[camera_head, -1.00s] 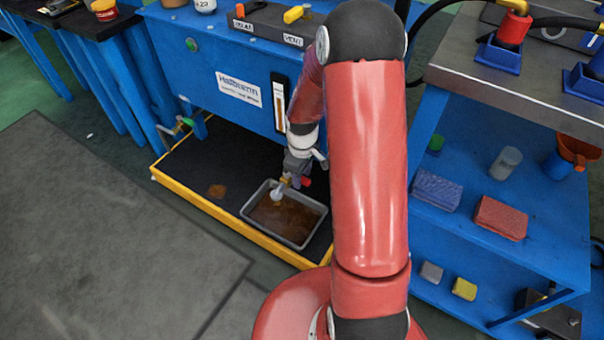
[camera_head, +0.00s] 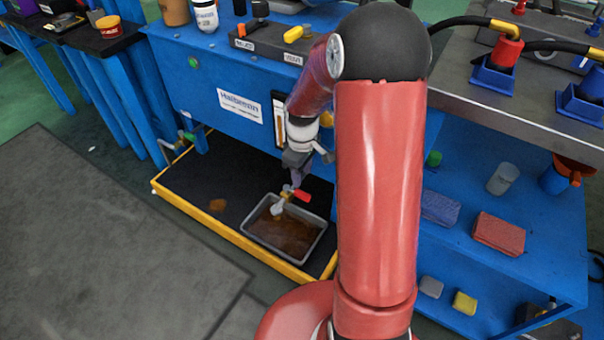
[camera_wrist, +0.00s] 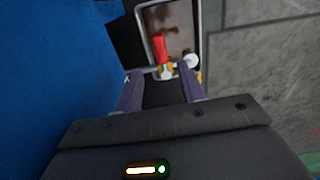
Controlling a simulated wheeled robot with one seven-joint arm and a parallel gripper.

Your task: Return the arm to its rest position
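My red arm reaches down in front of the blue tank bench. My gripper (camera_head: 299,177) hangs above the drain valve (camera_head: 281,205) with its red handle (camera_head: 301,195). In the wrist view, the two purple fingers of my gripper (camera_wrist: 160,77) stand apart with nothing held between them. The red handle (camera_wrist: 159,47) shows beyond the fingertips, apart from them. The valve's spout sits over a grey pan (camera_head: 313,246) of brown liquid.
The blue bench (camera_head: 220,70) stands close beside my gripper. A yellow-edged tray (camera_head: 205,220) lies on the floor under it. To the right is a blue shelf cart (camera_head: 540,225) with a red brick-like block (camera_head: 499,233) and a blue one (camera_head: 440,207). Open floor is at left.

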